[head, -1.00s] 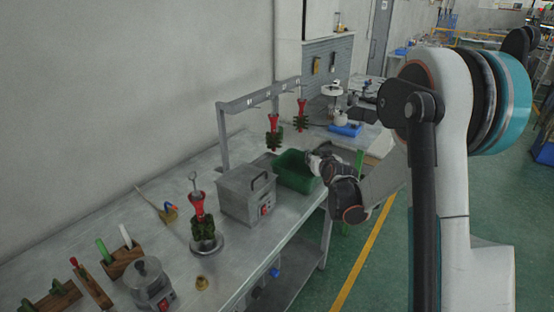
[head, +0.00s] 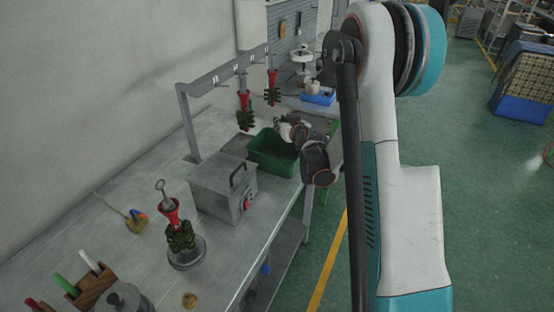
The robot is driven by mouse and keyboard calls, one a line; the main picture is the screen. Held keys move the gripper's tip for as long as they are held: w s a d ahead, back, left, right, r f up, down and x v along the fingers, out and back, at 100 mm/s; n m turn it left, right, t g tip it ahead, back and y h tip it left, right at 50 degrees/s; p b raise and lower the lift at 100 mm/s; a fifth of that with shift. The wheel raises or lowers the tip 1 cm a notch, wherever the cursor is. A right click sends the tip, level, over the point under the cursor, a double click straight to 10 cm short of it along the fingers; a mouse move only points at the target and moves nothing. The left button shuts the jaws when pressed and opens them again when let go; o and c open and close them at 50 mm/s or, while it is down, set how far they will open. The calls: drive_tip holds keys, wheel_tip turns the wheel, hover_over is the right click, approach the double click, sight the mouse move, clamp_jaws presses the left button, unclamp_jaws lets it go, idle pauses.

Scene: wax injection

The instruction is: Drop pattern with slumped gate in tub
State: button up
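A green tub (head: 268,163) stands on the bench just past a grey box. My gripper (head: 288,131) is at the tub's far right side, by its rim; its fingertips are small and partly hidden, so I cannot tell whether it is open or holds anything. One green wax pattern tree with a red top (head: 180,235) stands upright on a round base at the front. A second tree (head: 245,112) and a third tree (head: 272,90) hang from the grey rack (head: 225,72). I cannot make out a slumped gate on any of them.
The grey box (head: 222,188) with a handle and red switch stands between the front tree and the tub. Wooden tool holders (head: 90,288) and a round pot (head: 124,298) are at the front left. A blue tray (head: 318,97) lies beyond the tub.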

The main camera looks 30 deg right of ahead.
drive_tip(key=shift+f+b, duration=0.45)
drive_tip(key=shift+f, duration=0.95)
drive_tip(key=o, duration=1)
drive_tip(key=shift+s, duration=0.1)
drive_tip(key=v, duration=1.2)
